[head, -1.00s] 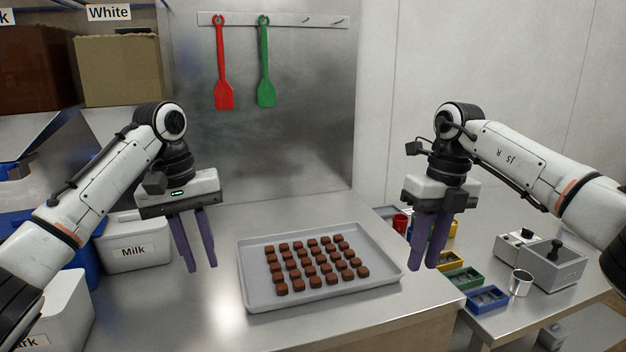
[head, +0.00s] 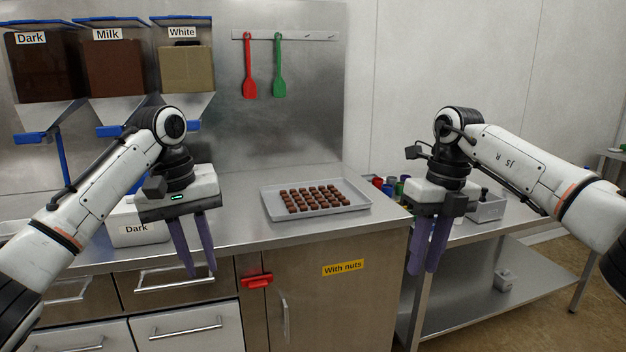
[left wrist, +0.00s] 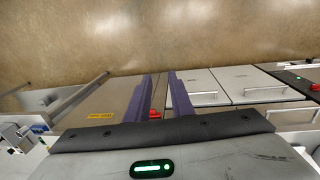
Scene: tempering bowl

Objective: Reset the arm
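My left gripper (head: 201,272) hangs fingers down in front of the counter, its two purple fingers apart with nothing between them. It also shows in the left wrist view (left wrist: 160,98), with a gap between the fingers. My right gripper (head: 421,270) hangs fingers down at the right, in front of the side table. Its purple fingers partly line up from this angle, but their tips are apart and hold nothing. Both arms are bent alike, forearms raised and grippers pointing down.
A grey tray (head: 357,207) of brown chocolates rests on the steel counter (head: 250,238). Below are drawers and a cabinet labelled "With nuts" (head: 342,268). A steel side table (head: 520,238) with small containers stands right. Dispensers (head: 118,68) and red and green spatulas hang behind.

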